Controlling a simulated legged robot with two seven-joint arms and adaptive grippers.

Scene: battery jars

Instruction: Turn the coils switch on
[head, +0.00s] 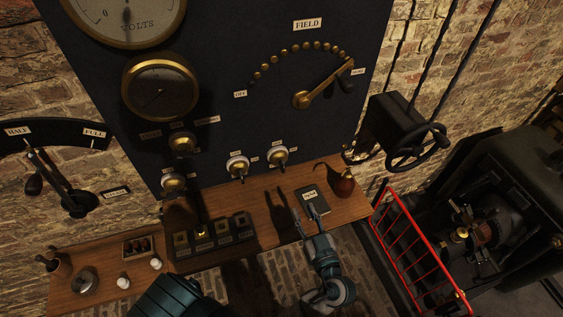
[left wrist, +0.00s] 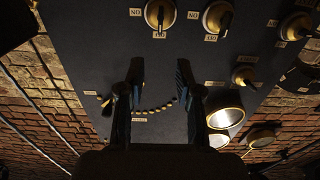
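The dark switch panel (head: 215,100) carries several round brass switches with small labels. Two sit side by side low on it: a right one (head: 278,155) and a left one (head: 238,166). Another pair stands further left, an upper (head: 182,143) and a lower one (head: 173,182). I cannot read which label says coils.
A wooden shelf (head: 262,205) runs below the panel, with a dark labelled box (head: 318,197), a brown flask (head: 343,187) and jars (head: 190,242). The field lever (head: 320,88) sits above the switches. A red railing (head: 410,250) and handwheel (head: 418,148) are at right.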

